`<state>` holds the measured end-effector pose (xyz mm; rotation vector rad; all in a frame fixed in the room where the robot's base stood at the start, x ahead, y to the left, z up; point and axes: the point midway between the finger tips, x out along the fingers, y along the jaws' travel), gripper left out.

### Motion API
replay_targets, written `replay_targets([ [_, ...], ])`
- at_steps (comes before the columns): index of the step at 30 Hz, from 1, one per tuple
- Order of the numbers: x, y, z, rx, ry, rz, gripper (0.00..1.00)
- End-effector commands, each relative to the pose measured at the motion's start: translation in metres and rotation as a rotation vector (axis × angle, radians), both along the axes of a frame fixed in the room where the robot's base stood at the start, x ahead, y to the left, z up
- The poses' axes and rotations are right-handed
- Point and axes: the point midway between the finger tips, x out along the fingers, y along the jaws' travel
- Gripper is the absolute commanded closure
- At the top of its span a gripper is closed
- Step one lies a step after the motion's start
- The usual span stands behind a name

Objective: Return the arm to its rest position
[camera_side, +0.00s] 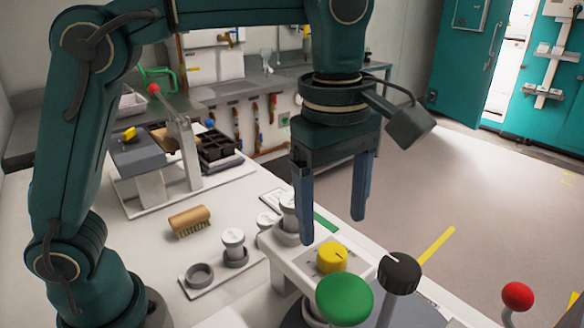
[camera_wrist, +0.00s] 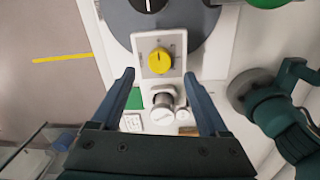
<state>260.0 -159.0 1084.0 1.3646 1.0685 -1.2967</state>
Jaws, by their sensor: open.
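My gripper (camera_side: 333,225) points downward with its two blue fingers apart and nothing between them. In the side view it hangs above the white panel, behind the yellow knob (camera_side: 332,257). In the wrist view my gripper (camera_wrist: 165,98) frames a capped white container (camera_wrist: 163,108) that lies below it, with the yellow knob (camera_wrist: 159,61) just beyond the fingertips. My arm is raised and bent, reaching from its base at the lower left across to the panel.
A green button (camera_side: 344,299), a black knob (camera_side: 399,272) and a red ball knob (camera_side: 517,296) stand near the front. A wooden brush (camera_side: 189,221) and a capped jar (camera_side: 234,247) sit on the white table. A lever device (camera_side: 180,140) stands behind them.

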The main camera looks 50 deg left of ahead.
Motion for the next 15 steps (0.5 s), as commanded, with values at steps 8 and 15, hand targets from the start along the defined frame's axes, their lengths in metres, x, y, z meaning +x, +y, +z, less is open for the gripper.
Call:
replay_targets([
  [8,-0.001,0.021,0.025,-0.027,-0.066,0.065,0.22],
  [15,-0.034,0.07,0.043,-0.028,-0.186,-0.023,0.22],
])
